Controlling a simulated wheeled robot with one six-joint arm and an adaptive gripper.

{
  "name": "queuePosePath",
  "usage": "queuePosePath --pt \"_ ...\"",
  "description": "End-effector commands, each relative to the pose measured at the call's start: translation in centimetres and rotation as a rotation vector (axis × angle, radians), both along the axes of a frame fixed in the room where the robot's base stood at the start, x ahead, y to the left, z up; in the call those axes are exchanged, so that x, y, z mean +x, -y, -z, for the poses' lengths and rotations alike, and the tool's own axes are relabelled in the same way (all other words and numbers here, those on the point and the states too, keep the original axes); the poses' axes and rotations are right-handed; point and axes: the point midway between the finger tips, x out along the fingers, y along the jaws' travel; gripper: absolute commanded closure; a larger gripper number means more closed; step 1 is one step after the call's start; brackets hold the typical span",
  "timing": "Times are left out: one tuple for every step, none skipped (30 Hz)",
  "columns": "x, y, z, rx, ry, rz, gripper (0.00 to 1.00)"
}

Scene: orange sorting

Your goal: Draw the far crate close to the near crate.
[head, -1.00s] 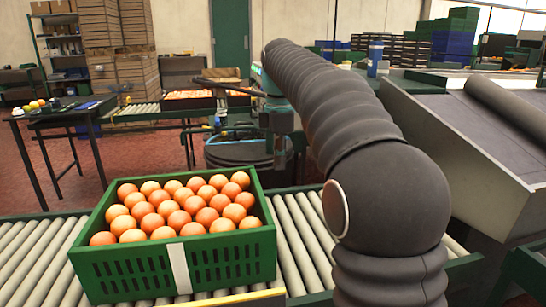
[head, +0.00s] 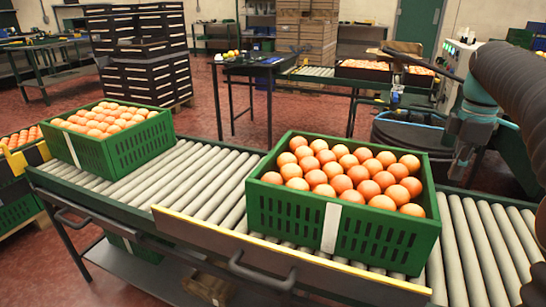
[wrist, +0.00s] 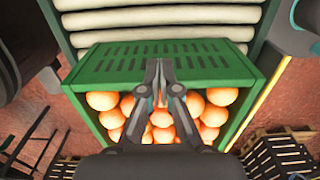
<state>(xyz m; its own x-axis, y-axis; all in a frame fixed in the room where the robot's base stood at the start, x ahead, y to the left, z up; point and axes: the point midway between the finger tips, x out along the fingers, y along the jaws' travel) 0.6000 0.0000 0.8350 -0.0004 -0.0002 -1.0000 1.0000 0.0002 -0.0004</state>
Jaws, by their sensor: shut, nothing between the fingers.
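Two green crates full of oranges stand on the roller conveyor. The near crate (head: 285,215) is right of centre in the head view, with a white label on its front wall. The far crate (head: 128,148) is further left, with bare rollers between the two. In the wrist view, my gripper (wrist: 158,70) is shut and empty, its fingertips over the wall of a green crate (wrist: 110,62) with oranges behind them. This looks like the near crate, but I cannot be sure. I cannot tell whether the fingers touch it. The fingertips are not clear in the head view.
The roller conveyor (head: 215,185) has a yellow-edged front rail (head: 230,238) and handles. Another crate of oranges (head: 20,140) is at the far left edge. Stacked black crates (head: 150,75) and a dark table (head: 245,65) stand behind. My arm fills the right edge.

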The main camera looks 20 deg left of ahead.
Motion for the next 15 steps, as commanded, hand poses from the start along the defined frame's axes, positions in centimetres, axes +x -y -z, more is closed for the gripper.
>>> queuePosePath --pt "-0.1 0.0 0.6 0.000 -0.001 0.000 1.00" --pt "-0.1 0.0 0.9 0.000 -0.002 0.000 1.00" --pt "-0.1 0.0 1.4 0.000 -0.003 0.000 1.00" --pt "-0.1 0.0 1.9 0.000 -0.001 0.000 1.00" --pt "0.0 0.0 2.3 0.000 0.000 0.000 1.00" --pt "0.0 0.0 2.8 0.000 -0.001 0.000 1.00" --pt "-0.1 0.0 3.1 0.000 -0.002 0.000 1.00" --pt "-0.1 0.0 3.5 0.000 -0.002 0.000 1.00" --pt "-0.1 0.0 3.9 0.000 -0.001 0.000 1.00" --pt "0.0 0.0 4.2 0.000 0.000 0.000 1.00" --pt "-0.1 0.0 4.5 0.000 0.000 0.000 1.00" --pt "0.0 0.0 5.3 0.000 0.000 0.000 1.00" --pt "0.0 0.0 5.7 0.000 0.000 0.000 1.00" --pt "0.0 0.0 6.0 0.000 0.001 0.000 1.00" --pt "0.0 0.0 6.4 0.000 0.001 0.000 1.00"
